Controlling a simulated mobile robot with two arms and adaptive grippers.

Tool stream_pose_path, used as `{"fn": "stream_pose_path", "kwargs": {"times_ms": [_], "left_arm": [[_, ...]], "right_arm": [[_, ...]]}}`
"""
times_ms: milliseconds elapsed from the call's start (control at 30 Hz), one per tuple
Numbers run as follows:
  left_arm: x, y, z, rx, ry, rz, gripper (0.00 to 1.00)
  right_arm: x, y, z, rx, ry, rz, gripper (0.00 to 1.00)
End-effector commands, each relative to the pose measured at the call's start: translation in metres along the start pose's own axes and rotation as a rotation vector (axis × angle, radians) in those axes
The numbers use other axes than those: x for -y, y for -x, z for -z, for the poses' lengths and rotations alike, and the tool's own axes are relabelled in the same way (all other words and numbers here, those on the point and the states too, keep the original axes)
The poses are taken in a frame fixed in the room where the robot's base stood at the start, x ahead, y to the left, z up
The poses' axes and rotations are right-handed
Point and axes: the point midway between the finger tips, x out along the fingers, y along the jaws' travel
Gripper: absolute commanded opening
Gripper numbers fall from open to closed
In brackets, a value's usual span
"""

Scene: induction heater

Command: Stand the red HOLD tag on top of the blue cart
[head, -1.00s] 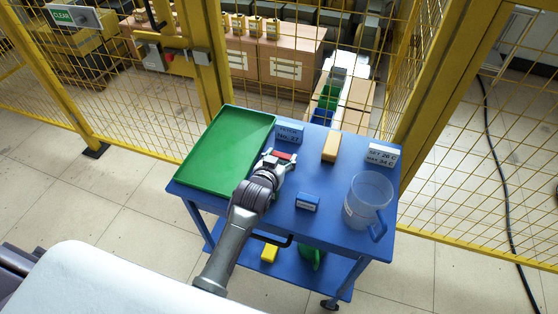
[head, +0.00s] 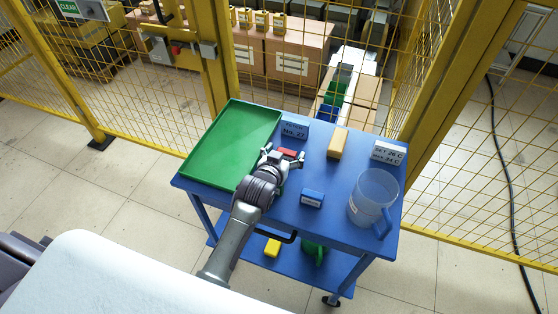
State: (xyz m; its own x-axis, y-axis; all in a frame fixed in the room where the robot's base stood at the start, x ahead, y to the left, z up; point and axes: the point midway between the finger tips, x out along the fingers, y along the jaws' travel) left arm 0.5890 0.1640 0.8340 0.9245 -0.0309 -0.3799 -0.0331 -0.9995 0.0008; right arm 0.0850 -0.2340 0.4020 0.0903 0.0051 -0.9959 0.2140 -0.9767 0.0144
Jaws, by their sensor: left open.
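The blue cart (head: 320,228) stands in front of me, its top holding several things. A small red block (head: 288,154), which looks like the red HOLD tag, is on or just above the cart top; its lettering cannot be read. My left gripper (head: 284,158) is open with its fingers around or just over the red block. The gripper partly hides the block, so I cannot tell whether the fingers touch it. My right gripper is not in view.
A green tray (head: 190,170) covers the cart's left side. A yellow mesh fence (head: 222,60) is behind.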

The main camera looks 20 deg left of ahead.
Motion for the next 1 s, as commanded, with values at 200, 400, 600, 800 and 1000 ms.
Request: {"fn": "stream_pose_path", "kwargs": {"times_ms": [200, 400, 600, 800, 1000], "left_arm": [[0.0, 0.043, -0.003, 0.005, 0.0, 0.0, 0.87], [0.0, 0.085, -0.003, 0.004, 0.0, -0.001, 0.87], [0.0, 0.111, -0.002, 0.004, -0.001, -0.001, 0.87], [0.0, 0.117, -0.001, 0.003, -0.001, -0.001, 0.87], [0.0, 0.117, -0.001, 0.003, -0.001, -0.001, 0.87]], "right_arm": [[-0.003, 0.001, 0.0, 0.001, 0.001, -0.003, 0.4], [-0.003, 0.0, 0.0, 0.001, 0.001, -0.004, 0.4], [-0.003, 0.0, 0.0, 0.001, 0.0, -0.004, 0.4], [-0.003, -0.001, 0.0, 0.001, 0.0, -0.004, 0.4], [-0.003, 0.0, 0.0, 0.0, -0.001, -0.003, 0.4]]}}
